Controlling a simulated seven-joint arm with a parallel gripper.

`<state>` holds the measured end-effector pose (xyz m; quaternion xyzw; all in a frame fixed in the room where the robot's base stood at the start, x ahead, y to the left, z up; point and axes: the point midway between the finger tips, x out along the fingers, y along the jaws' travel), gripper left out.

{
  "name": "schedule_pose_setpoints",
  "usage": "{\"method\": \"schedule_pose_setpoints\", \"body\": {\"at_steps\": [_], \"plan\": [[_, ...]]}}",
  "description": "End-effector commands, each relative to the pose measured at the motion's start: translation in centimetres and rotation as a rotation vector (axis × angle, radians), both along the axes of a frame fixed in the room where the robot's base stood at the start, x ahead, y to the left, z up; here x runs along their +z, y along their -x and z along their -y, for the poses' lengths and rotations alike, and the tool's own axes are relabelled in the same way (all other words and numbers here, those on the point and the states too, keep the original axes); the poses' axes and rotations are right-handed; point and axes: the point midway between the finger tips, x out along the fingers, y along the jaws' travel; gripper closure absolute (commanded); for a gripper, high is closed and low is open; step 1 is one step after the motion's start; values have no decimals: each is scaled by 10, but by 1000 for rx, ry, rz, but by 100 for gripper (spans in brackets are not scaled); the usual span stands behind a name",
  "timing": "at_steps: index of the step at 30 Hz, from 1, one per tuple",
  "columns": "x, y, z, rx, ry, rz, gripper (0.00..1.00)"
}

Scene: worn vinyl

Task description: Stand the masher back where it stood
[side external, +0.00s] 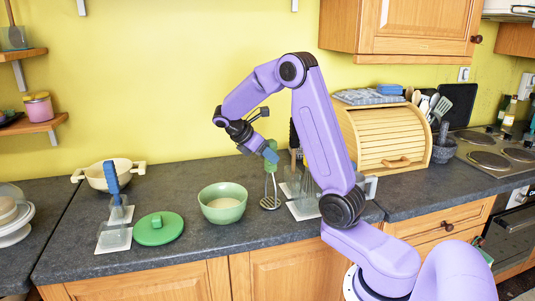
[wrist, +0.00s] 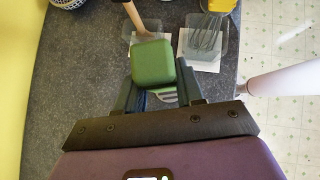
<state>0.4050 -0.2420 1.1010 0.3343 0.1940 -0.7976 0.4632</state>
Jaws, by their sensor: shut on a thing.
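The masher has a green handle (side external: 271,152) and a metal head (side external: 270,202). My gripper (side external: 270,154) is shut on the handle. In the wrist view the green handle top (wrist: 153,64) sits between my fingers (wrist: 155,97), with part of the metal head below. I cannot tell whether the head touches the counter. Clear holders on white tiles stand to the right; in the wrist view one has a wooden handle (wrist: 133,16), the other a whisk (wrist: 207,35).
At left, a blue-handled tool (side external: 111,178) stands in a clear holder, with a white tile (side external: 114,240) in front. A green lid (side external: 158,229) lies beside it. A cream pot (side external: 103,174) is behind. A wooden bread box (side external: 385,138) stands at right.

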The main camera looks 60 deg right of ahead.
Motion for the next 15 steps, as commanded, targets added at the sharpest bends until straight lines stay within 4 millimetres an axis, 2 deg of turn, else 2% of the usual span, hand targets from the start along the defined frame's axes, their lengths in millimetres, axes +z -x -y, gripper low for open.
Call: {"method": "schedule_pose_setpoints", "body": {"at_steps": [13, 14, 15], "plan": [[-2, 0, 0, 0, 1, 0, 100], [-2, 0, 0, 0, 1, 0, 53], [-2, 0, 0, 0, 1, 0, 40]]}}
